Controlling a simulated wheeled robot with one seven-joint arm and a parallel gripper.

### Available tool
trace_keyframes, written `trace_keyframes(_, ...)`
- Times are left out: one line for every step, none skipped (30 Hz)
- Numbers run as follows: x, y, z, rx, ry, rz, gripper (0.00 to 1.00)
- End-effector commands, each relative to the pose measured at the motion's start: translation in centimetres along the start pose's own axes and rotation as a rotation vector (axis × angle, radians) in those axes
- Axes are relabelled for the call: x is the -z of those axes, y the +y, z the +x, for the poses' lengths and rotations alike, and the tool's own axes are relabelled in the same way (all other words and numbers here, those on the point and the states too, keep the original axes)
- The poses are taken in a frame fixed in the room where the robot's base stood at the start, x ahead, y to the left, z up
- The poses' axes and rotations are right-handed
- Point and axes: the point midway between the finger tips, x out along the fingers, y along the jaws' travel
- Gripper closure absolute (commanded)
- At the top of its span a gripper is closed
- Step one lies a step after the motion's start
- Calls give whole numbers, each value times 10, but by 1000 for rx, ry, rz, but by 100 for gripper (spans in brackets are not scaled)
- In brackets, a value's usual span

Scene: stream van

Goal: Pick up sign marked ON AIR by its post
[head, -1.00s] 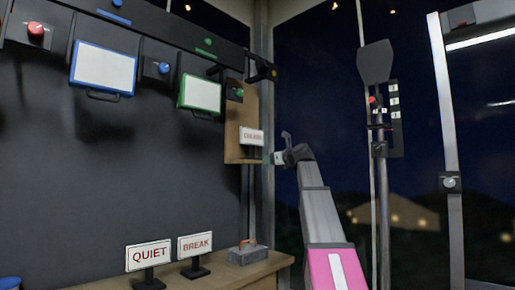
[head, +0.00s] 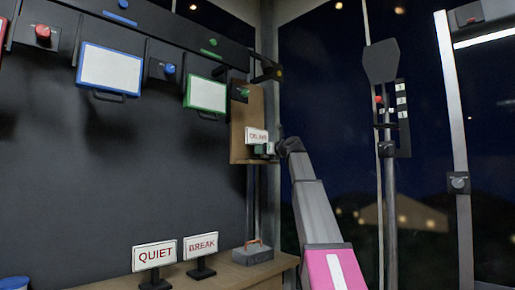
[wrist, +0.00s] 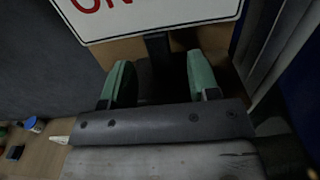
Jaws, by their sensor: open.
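The ON AIR sign (head: 257,135) stands on a small wooden shelf (head: 238,146) on the wall panel. In the wrist view its white board with red letters (wrist: 140,12) fills the top, and its dark post (wrist: 158,50) drops below it. My gripper (wrist: 158,72) is open, with one green finger to each side of the post's line. The fingertips are close to the post, below the board; I cannot tell whether they touch it. In the head view my gripper (head: 264,149) is just below the sign's board. The sign's base is hidden.
The QUIET sign (head: 154,256) and the BREAK sign (head: 201,246) stand on the wooden counter (head: 228,279) below, with a grey block with a handle (head: 252,253). A blue-framed panel (head: 108,70) and a green-framed panel (head: 205,93) hang at left. A dark post stand (head: 388,190) is to the right.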

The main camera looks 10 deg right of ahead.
Motion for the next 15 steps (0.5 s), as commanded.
trace_keyframes(0, -1, 10, -2, 1, 0, 45)
trace_keyframes(0, 0, 14, -2, 1, 0, 45)
trace_keyframes(0, 0, 20, -2, 1, 0, 45)
trace_keyframes(0, 0, 24, -1, 1, -1, 45)
trace_keyframes(0, 0, 28, -1, 1, -1, 45)
trace_keyframes(0, 0, 31, 0, 0, -1, 45)
trace_keyframes(0, 0, 32, 0, 0, -1, 45)
trace_keyframes(0, 0, 33, 0, 0, -1, 45)
trace_keyframes(0, 0, 34, 1, 0, -1, 45)
trace_keyframes(0, 0, 34, 1, 0, -1, 45)
trace_keyframes(1, 0, 33, 1, 0, -1, 45)
trace_keyframes(1, 0, 33, 1, 0, -1, 45)
trace_keyframes(1, 0, 33, 1, 0, -1, 45)
trace_keyframes(1, 0, 33, 1, 0, -1, 45)
trace_keyframes(1, 0, 33, 0, 0, -1, 58)
